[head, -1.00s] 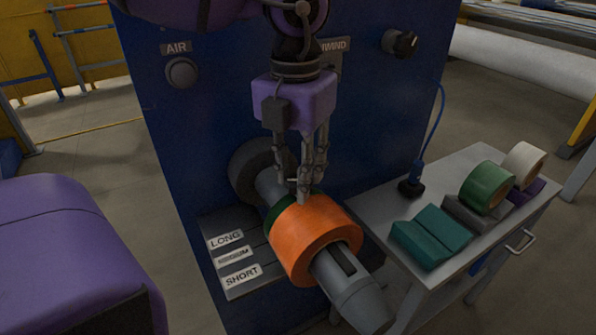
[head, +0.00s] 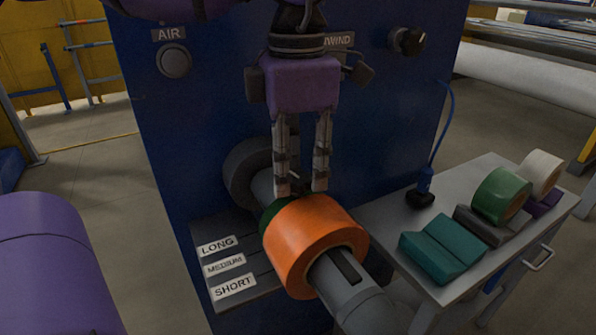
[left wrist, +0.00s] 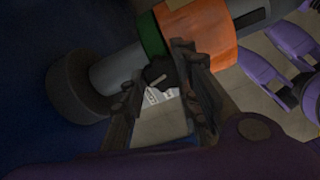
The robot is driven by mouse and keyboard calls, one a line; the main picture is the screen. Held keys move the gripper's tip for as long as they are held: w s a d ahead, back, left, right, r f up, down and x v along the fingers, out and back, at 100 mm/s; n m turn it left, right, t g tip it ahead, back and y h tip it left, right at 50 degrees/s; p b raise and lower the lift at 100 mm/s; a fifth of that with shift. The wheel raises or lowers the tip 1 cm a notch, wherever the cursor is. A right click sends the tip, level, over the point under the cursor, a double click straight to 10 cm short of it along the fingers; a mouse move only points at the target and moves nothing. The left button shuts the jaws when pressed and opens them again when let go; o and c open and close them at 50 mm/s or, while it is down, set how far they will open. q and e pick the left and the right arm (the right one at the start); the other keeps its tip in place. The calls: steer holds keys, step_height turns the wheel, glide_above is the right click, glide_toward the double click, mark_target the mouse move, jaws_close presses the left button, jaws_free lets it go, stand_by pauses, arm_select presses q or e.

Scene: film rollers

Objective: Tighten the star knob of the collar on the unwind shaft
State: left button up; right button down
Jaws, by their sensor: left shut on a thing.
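The grey unwind shaft (head: 352,298) sticks out of the blue machine panel. An orange roll (head: 318,245) sits around it. Behind the roll is the green collar (head: 268,215), partly hidden by the roll; it also shows in the left wrist view (left wrist: 151,36). The dark star knob (left wrist: 158,72) stands out from the collar between my fingers in the left wrist view. My left gripper (head: 300,188) points down over the collar and is shut on the knob, its two fingers on either side of it. My right gripper is not in view.
A grey cart (head: 378,213) at the right holds a green roll (head: 500,196), a white roll (head: 541,174) and a teal block (head: 443,250). A step plate (head: 262,283) labelled LONG, MEDIUM and SHORT is below the shaft. AIR (head: 174,61) and UNWIND (head: 407,41) controls are on the panel.

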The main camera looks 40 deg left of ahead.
mark_target(298, 176)
arm_select(q)
steer(key=shift+f+m, duration=0.1)
steer(key=shift+m, duration=0.6)
steer(key=shift+b, duration=0.35)
steer(key=o, duration=1)
steer(key=shift+w, duration=0.1)
steer(key=shift+o, duration=0.2)
steer(key=shift+r, duration=0.2)
step_height(298, 176, up, 12)
steer(key=shift+f, duration=0.15)
